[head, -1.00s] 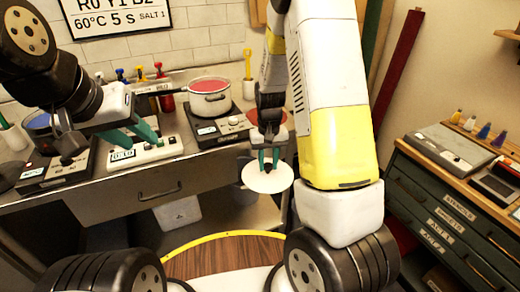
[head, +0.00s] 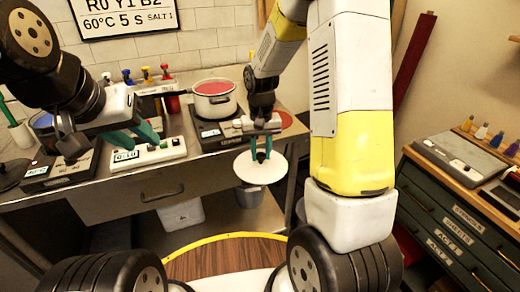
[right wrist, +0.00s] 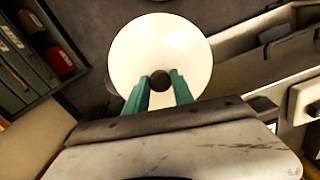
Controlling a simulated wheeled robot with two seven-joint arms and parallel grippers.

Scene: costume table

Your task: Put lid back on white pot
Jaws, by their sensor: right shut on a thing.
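The white pot (head: 214,104) stands uncovered on a hot plate at the back of the metal table, with red contents showing. My right gripper (head: 261,153) is shut on the dark knob of the round white lid (head: 261,168). It holds the lid in the air in front of the table's front edge, right of and nearer than the pot. In the right wrist view the teal fingers pinch the lid's knob (right wrist: 159,80), and the lid's white face spreads beyond them. My left gripper (head: 148,135) hovers over a white control box at the left, its teal fingers apart and empty.
The hot plate (head: 222,135) is under the pot. A white control box (head: 148,154) and another hot plate (head: 60,170) with a dark blue pot are to the left. A dark lid (head: 12,174) lies at the far left. A red round patch (head: 284,120) is right of the pot.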

